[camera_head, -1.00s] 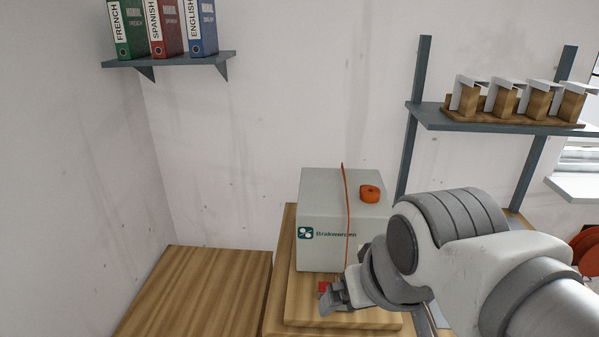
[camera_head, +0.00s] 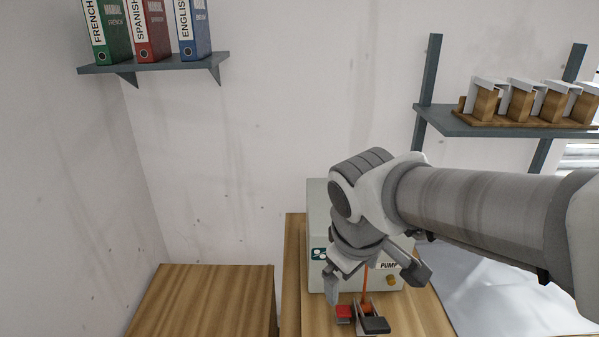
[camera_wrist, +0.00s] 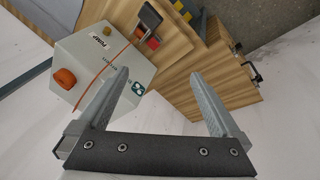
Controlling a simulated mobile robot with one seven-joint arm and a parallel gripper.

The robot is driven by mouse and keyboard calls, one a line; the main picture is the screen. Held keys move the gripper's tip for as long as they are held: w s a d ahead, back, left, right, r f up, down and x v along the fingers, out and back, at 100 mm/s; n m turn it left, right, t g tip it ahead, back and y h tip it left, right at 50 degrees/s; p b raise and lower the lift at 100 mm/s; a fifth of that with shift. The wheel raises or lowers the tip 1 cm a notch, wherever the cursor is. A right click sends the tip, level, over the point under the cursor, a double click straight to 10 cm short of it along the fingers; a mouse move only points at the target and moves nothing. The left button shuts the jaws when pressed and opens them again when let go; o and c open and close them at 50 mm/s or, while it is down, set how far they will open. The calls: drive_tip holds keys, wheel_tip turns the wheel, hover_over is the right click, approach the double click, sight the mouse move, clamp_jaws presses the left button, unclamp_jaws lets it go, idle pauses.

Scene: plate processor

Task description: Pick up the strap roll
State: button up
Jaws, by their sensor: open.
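The strap roll (camera_wrist: 64,78) is a small orange ring on the top of a pale grey box (camera_wrist: 97,60), towards the left in the wrist view. In the head view my arm hides it. A thin orange strap (camera_wrist: 103,72) runs across the box in the wrist view. My gripper (camera_wrist: 160,76) is open, with nothing between its fingers. The roll lies outside the fingers, left of the left one, in the wrist view. In the head view my gripper (camera_head: 373,283) points down in front of the box (camera_head: 317,200), fingers spread.
A red block (camera_head: 343,312) and a black part (camera_head: 375,325) sit on the wooden bench at the box's front. A lower wooden surface (camera_head: 215,295) lies to the left. Shelves with binders (camera_head: 149,30) and wooden holders (camera_head: 520,101) hang on the wall.

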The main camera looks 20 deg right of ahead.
drive_tip(key=w+d+f+n+g+h+p, duration=0.1)
drive_tip(key=w+d+f+n+h, duration=0.4)
drive_tip(key=w+n, duration=0.4)
drive_tip(key=w+r+n+t+h+p, duration=0.1)
drive_tip(key=w+r+n+t+h, duration=0.3)
drive_tip(key=w+n, duration=0.5)
drive_tip(key=shift+g+h, duration=0.4)
drive_tip(key=shift+h, duration=0.4)
drive_tip(key=x, duration=0.4)
drive_tip(key=b+x, duration=0.1)
drive_tip(key=x, duration=0.7)
drive_tip(key=shift+w+d+r+b, duration=0.15)
drive_tip(key=shift+w+d+b, duration=0.05)
drive_tip(key=shift+d+b, duration=0.25)
drive_tip(key=x, duration=0.5)
drive_tip(key=shift+s+d+r+b, duration=0.1)
drive_tip(key=shift+s+d+b, duration=0.1)
drive_tip(key=shift+b, duration=0.1)
drive_tip(key=c, duration=1.5)
drive_tip(key=shift+o, duration=0.2)
drive_tip(key=shift+r, duration=0.1)
